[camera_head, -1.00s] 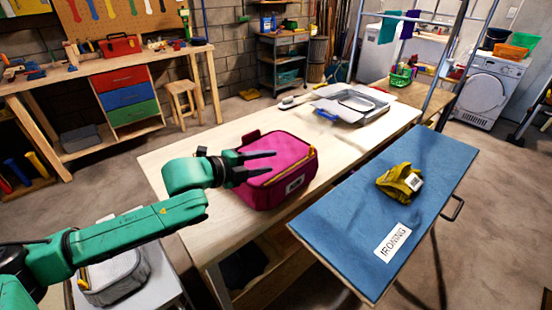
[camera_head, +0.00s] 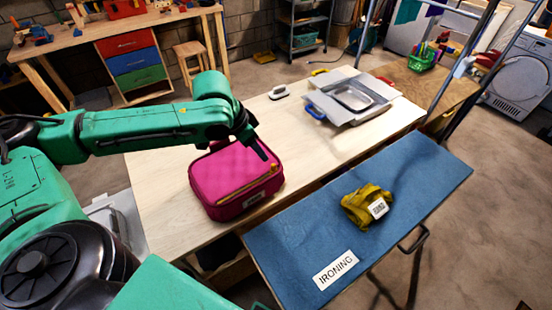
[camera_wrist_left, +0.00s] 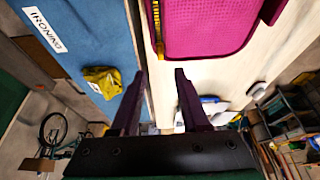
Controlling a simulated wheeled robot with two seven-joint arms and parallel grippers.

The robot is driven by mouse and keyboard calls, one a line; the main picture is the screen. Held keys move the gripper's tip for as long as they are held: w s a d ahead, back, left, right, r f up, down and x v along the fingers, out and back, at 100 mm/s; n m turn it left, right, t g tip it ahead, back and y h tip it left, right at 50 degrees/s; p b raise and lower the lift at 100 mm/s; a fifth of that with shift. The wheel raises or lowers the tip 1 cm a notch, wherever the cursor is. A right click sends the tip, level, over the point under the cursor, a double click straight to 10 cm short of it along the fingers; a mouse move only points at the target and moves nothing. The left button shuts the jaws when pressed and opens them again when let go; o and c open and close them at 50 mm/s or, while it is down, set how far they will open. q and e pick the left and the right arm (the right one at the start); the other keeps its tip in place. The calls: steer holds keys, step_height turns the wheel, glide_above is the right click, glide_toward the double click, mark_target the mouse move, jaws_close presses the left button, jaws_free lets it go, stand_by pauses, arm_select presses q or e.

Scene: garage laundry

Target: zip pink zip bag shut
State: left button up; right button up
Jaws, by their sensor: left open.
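The pink zip bag (camera_head: 232,180) lies on the wooden table. My left gripper (camera_head: 262,150) is over the bag's far right corner in the head view. In the left wrist view the gripper (camera_wrist_left: 155,85) has its two fingers apart with nothing between them. The pink bag (camera_wrist_left: 205,25) shows beyond the fingertips there, with part of the yellow zip (camera_wrist_left: 157,20) along its edge. I cannot see the zip's puller clearly. My right gripper is in neither view.
A blue ironing board (camera_head: 300,245) with a crumpled yellow cloth item (camera_head: 366,206) stands along the table's right side. A grey tray (camera_head: 353,97) and a small iron-like white item (camera_head: 279,92) lie at the table's far end. The wooden tabletop (camera_head: 155,200) left of the bag is bare.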

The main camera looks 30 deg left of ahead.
arm_select(q)
glide_above(273, 165)
steer(key=s+a, duration=0.2)
steer(key=s, duration=0.1)
steer(key=f, duration=0.4)
steer(key=shift+w+d+f, duration=0.2)
steer(key=shift+d+f, duration=0.05)
steer(key=shift+f, duration=0.05)
steer(key=x, duration=0.5)
steer(key=shift+w+d, duration=0.2)
steer(key=shift+w, duration=0.15)
steer(key=shift+f, duration=0.1)
steer(key=shift+s+a, duration=0.15)
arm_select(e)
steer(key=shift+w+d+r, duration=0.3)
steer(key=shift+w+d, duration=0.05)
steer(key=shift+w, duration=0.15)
arm_select(q)
jaws_close()
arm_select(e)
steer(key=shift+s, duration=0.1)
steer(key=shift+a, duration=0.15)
